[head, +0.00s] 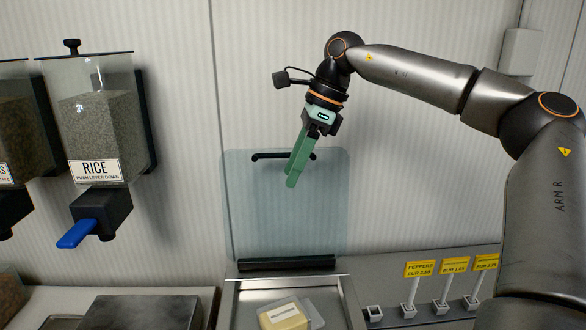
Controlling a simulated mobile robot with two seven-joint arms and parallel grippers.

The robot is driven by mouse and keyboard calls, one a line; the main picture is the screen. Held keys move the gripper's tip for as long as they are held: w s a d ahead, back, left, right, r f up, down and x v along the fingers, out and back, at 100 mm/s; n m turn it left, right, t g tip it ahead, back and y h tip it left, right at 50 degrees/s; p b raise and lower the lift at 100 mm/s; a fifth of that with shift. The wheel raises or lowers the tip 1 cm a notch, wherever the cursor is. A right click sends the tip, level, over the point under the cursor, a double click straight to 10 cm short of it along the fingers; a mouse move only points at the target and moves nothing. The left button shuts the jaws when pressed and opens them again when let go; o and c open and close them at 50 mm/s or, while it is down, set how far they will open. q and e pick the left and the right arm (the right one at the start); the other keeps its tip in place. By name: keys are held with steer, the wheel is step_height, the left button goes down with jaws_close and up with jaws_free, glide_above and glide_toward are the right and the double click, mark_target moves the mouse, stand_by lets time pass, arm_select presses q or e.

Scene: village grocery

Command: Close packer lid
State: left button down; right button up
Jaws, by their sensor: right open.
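The packer lid (270,210) is a clear bluish panel standing upright, raised on a dark hinge bar (287,264) at its lower edge. A black handle (268,156) runs along its top. Below it is the packer's metal tray (241,300), with a yellow block in clear packaging (284,318) in it. My right gripper (293,179) has green fingers and is open and empty. It points down at the lid's top, overlapping the handle in the picture; I cannot tell whether it touches. My left gripper is out of view.
A rice dispenser (106,120) with a blue lever (76,234) hangs on the wall at left. A dark flat-topped box (142,312) is left of the packer. Yellow price signs (420,269) stand at right.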

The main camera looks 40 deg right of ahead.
steer(key=shift+f, duration=0.3)
jaws_close()
stand_by(1.1)
steer(key=c, duration=0.7)
jaws_free()
steer(key=o, duration=0.7)
steer(key=v, duration=1.2)
steer(key=shift+r, duration=0.25)
